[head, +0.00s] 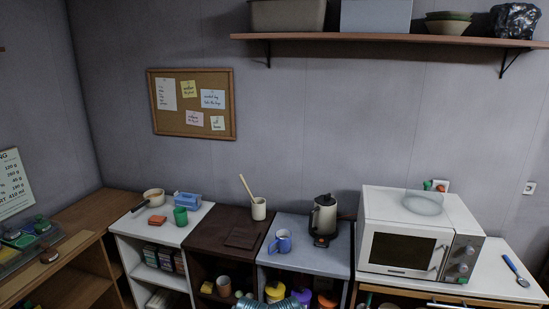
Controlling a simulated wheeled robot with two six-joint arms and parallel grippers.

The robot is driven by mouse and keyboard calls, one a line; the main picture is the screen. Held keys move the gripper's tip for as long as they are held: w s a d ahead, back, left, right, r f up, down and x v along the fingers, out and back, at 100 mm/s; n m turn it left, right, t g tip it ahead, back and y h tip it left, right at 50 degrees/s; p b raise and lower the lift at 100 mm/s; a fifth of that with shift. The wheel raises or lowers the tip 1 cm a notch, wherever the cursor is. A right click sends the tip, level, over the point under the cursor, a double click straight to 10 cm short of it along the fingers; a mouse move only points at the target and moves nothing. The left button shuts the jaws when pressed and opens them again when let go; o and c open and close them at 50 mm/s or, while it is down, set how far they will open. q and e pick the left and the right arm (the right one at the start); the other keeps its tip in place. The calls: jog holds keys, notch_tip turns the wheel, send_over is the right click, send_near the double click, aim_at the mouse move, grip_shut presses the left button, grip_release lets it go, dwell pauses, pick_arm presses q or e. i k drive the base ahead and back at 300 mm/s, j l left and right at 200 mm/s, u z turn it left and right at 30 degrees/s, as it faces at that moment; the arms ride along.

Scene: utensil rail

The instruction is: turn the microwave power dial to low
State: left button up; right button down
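The white microwave (405,208) stands on the white-topped cabinet at the right. Its dark door window faces me, with a handle at the door's right side. The grey control panel (464,262) at its right front edge carries small round dials (463,267), one above another. Their markings are too small to read, so I cannot tell which is the power dial or where it points.
A blue-handled spoon (514,269) lies on the white top (500,255) right of the microwave. A wall shelf (380,38) runs above. The space before the control panel looks clear.

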aim_at(468, 249)
jog(key=z, duration=1.5)
jog(key=i+l+z, duration=0.1)
jog(key=i+l, duration=0.55)
jog(key=i, duration=0.2)
jog(key=z, duration=0.05)
